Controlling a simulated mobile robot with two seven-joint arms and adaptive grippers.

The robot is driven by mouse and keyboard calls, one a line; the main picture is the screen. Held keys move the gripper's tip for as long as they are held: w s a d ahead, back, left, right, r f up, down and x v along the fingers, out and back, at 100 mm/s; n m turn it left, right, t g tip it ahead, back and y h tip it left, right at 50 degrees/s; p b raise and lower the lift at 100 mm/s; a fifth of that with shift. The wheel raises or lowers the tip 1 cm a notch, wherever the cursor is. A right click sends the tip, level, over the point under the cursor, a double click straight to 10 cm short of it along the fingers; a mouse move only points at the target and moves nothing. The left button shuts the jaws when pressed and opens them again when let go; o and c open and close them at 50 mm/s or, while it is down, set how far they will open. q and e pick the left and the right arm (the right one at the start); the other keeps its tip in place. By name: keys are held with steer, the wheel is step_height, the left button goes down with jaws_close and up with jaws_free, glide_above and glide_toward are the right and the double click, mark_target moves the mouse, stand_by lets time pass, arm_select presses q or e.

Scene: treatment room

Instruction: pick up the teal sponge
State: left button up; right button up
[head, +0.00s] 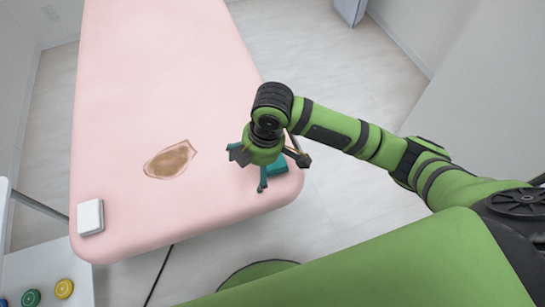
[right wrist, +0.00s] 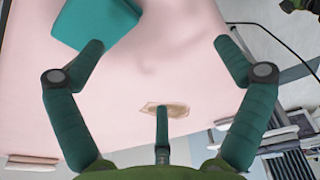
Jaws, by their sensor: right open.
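The teal sponge (right wrist: 95,20) lies on the pink treatment table (head: 160,70). In the right wrist view it is at the top left, cut off by the picture edge, beside the tip of the left-hand finger. In the head view the sponge (head: 278,167) shows only in part, behind and under my right gripper (head: 266,168), near the table's rounded right corner. The right gripper's fingers are spread wide with nothing between them; they also show in the right wrist view (right wrist: 160,44). I cannot tell whether a finger touches the sponge. My left gripper is not in view.
A brown patch with a pale, ragged edge (head: 172,160) lies mid-table. A white block (head: 90,217) sits at the table's left edge. A white stand (head: 40,270) at the lower left holds green and yellow round items. The table's far part is clear.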

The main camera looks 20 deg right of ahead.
mark_target(280, 166)
steer(key=w+d, duration=0.1)
steer(key=w+d+r+n+h, duration=0.1)
steer(key=d, duration=0.1)
steer(key=w+d+r+h, duration=0.1)
steer(key=d, duration=0.1)
steer(key=shift+w+d+r+g, duration=0.15)
steer(key=shift+d+g, duration=0.1)
steer(key=shift+g, duration=0.15)
steer(key=shift+f, duration=0.25)
steer(key=f, duration=0.5)
steer(key=shift+w+a+f+b, duration=0.2)
steer(key=shift+w+f+b, duration=0.05)
steer(key=shift+b, duration=0.05)
steer(key=shift+f, duration=0.35)
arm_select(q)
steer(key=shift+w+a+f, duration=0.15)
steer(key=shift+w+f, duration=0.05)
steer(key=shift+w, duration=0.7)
arm_select(e)
steer(key=shift+s, duration=0.1)
steer(key=c, duration=1.4)
